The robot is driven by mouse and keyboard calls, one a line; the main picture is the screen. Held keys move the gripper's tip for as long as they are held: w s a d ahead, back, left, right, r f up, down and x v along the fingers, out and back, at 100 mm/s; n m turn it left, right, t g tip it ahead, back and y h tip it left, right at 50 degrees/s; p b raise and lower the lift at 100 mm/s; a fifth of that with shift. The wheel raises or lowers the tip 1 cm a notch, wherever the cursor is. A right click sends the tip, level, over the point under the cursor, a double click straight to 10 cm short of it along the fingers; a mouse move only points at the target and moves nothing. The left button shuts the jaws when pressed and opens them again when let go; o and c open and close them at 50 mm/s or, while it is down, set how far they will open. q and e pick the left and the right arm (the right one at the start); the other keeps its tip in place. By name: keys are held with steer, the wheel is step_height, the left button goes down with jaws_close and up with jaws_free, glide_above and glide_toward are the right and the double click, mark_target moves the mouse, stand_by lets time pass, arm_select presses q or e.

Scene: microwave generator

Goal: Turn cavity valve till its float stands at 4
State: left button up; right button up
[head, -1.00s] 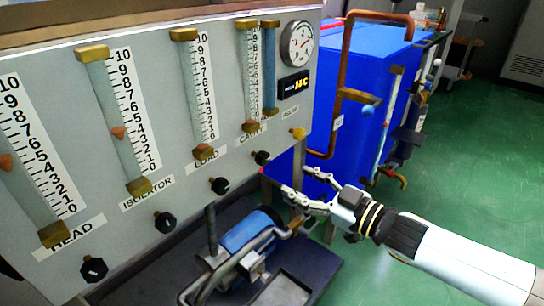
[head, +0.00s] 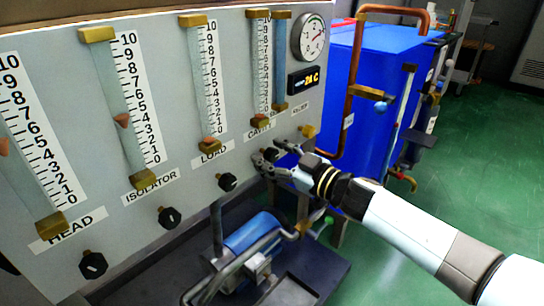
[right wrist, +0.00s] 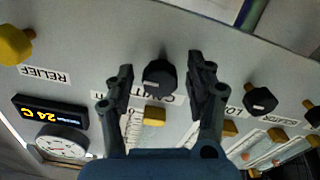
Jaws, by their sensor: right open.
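The cavity valve is a black knob (right wrist: 159,78) under the CAVITY label. In the right wrist view it sits between the two fingers of my right gripper (right wrist: 160,80), with a gap on each side. In the head view my open right gripper (head: 274,160) is at the panel below the CAVITY label and mostly hides this knob. The cavity gauge (head: 261,65) is a clear tube with a scale. Its small orange float (head: 262,117) is near the bottom, around 0. My left gripper is not in view.
Other black knobs stand nearby: load (head: 228,182), isolator (head: 168,217) and head (head: 93,265). The yellow relief knob (head: 307,131) is just right of my gripper. Below are a blue pump (head: 250,233) and pipes. A blue tank (head: 380,75) with copper pipe stands right.

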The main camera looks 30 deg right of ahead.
steer(key=shift+w, duration=0.15)
jaws_close()
stand_by(0.4)
